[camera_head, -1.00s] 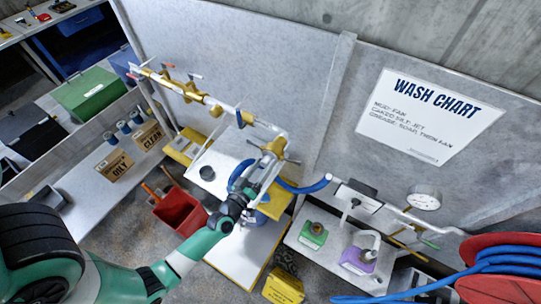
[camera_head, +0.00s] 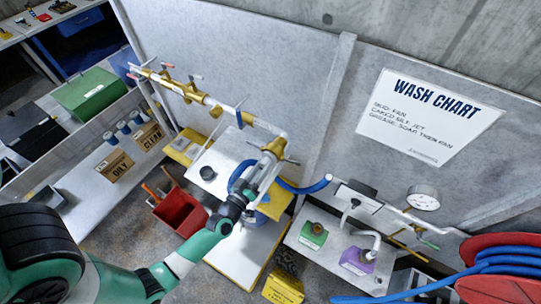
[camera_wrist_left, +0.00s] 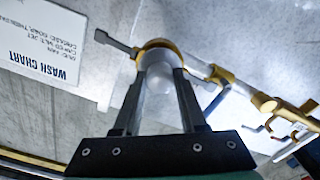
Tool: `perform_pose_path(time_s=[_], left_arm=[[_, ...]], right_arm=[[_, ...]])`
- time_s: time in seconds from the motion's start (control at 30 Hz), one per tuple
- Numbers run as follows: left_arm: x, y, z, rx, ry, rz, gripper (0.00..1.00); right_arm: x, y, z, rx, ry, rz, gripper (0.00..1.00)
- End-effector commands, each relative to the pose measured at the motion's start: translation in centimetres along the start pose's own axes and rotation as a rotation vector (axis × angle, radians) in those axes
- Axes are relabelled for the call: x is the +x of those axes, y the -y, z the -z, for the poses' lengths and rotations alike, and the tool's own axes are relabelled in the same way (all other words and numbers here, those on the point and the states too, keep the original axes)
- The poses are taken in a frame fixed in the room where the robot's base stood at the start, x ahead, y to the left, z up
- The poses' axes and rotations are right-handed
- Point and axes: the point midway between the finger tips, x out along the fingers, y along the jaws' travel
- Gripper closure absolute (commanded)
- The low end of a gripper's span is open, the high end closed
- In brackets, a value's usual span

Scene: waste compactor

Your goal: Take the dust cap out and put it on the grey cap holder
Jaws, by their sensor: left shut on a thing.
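My left gripper (camera_head: 268,172) reaches up to a brass fitting (camera_head: 275,147) at the end of the white pipe along the back wall. In the left wrist view the two fingers of my left gripper (camera_wrist_left: 159,80) close on a pale, rounded dust cap (camera_wrist_left: 158,78) in the mouth of the brass fitting (camera_wrist_left: 157,47). The cap still appears seated there; how deep I cannot tell. A dark grey round piece (camera_head: 207,173) stands on the white board to the left; it may be the cap holder, but I cannot be sure. My right gripper is not visible.
A blue hose (camera_head: 300,188) loops just behind my left gripper. A red bin (camera_head: 180,211) stands on the floor to the left. Green (camera_head: 314,235) and purple (camera_head: 358,261) containers stand on the right shelf. The hose reel (camera_head: 500,270) is at the far right.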

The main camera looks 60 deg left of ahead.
Motion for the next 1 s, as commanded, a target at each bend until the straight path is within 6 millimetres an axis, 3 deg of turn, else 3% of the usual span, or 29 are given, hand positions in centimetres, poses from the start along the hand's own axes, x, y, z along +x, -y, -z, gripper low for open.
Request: perform_pose_path(time_s=[0.57,1.0], left_arm=[[-0.5,-0.1,0.1,0.001,-0.001,-0.001,1.00],[-2.4,-0.1,0.1,0.001,0.000,-0.001,1.00]], right_arm=[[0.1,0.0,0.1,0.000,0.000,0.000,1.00],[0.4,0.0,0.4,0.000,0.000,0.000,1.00]])
